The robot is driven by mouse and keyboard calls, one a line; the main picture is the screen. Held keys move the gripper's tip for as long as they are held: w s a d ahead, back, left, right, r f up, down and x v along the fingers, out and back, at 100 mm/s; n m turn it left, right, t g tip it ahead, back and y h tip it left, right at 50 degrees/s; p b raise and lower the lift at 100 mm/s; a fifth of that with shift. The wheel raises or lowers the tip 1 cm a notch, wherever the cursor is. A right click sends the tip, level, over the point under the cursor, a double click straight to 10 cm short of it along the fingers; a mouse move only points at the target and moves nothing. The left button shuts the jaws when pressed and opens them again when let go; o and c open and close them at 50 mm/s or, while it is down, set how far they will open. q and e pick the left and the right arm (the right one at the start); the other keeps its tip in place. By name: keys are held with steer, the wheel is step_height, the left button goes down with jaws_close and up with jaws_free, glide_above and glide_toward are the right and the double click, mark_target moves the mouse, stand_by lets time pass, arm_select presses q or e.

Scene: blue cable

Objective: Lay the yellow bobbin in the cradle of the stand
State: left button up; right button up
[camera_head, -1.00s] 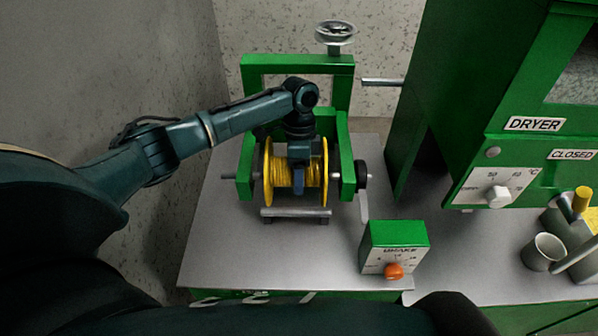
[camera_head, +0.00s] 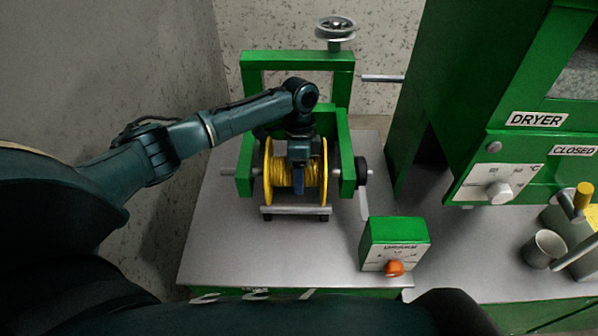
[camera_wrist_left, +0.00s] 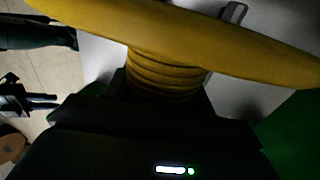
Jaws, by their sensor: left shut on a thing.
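The yellow bobbin (camera_head: 314,181) sits between the green side arms of the stand (camera_head: 347,160) in the head view, its axis running left to right. A grey shaft shows at both outer sides of the stand, in line with the bobbin. My left gripper (camera_head: 298,180) reaches down from above and is shut on the wound middle of the bobbin, between its two flanges. The left wrist view shows the yellow winding (camera_wrist_left: 165,78) and one flange close up; the fingertips are hidden there. Whether the bobbin rests on the cradle is hard to tell.
A grey bar (camera_head: 294,211) lies just in front of the bobbin. A green brake box (camera_head: 395,240) with an orange knob stands front right. The green dryer (camera_head: 480,140) rises at the right, with a grey cup (camera_head: 543,250) before it. The bench's front left is clear.

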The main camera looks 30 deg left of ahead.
stand_by(0.4)
arm_select(q)
steer(key=o, duration=1.3)
steer(key=shift+o, duration=1.4)
steer(key=shift+f, duration=0.1)
steer(key=shift+s+f, duration=0.1)
steer(key=v, duration=1.3)
steer(key=shift+r+b, duration=0.25)
steer(key=shift+b, duration=0.2)
steer(key=shift+a, duration=0.1)
